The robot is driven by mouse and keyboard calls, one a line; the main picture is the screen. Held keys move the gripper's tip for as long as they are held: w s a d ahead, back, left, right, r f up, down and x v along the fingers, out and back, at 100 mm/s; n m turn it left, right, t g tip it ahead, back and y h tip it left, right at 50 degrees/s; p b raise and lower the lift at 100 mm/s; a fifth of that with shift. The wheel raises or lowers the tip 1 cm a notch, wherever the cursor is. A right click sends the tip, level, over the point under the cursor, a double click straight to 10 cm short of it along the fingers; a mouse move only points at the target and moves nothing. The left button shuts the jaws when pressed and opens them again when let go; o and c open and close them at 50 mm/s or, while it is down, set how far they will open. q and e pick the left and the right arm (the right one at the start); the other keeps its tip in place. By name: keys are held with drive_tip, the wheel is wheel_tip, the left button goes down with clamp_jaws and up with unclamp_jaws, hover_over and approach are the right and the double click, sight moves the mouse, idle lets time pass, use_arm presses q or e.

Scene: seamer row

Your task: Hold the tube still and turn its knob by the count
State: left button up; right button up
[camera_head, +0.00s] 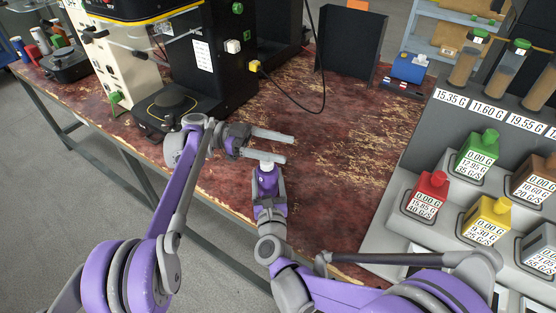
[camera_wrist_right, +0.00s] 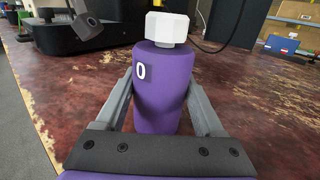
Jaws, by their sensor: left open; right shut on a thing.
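The purple tube (camera_wrist_right: 160,95) stands upright between the two grey fingers of my right gripper (camera_wrist_right: 160,88), which is shut on it. In the head view the white knob (camera_head: 267,165) shows just below my left gripper (camera_head: 288,149). My left gripper is open and empty, its fingers pointing right; the lower finger is close to the knob, and I cannot tell whether they touch. Part of it shows at the right wrist view's upper left.
A black machine (camera_head: 205,60) stands on the worn red bench (camera_head: 345,150) behind my left arm. A black panel (camera_head: 348,42) and a blue box (camera_head: 409,67) are at the back. Coloured weighing bottles sit on a grey rack (camera_head: 395,215) at right. The bench middle is clear.

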sight(267, 164)
use_arm(q)
drive_tip(key=shift+r, duration=1.6)
drive_tip(key=a+f+n+t, duration=0.1)
drive_tip(key=a+f+t, duration=0.1)
drive_tip(key=a+f, duration=0.1)
drive_tip(key=w+a+f+n+t, duration=0.1)
drive_tip(key=a+f+t, duration=0.1)
drive_tip(key=shift+a+n+h, duration=0.1)
drive_tip(key=shift+n+h, duration=0.2)
drive_tip(key=shift+h, duration=0.1)
drive_tip(key=s+a+f+n+t, duration=0.2)
drive_tip(key=a+f+n+t, duration=0.1)
drive_tip(key=a+f+t, duration=0.25)
drive_tip(key=w+d, duration=0.2)
drive_tip(key=d, duration=0.9)
drive_tip(key=shift+w+r, duration=0.25)
drive_tip(key=shift+g, duration=0.25)
clamp_jaws()
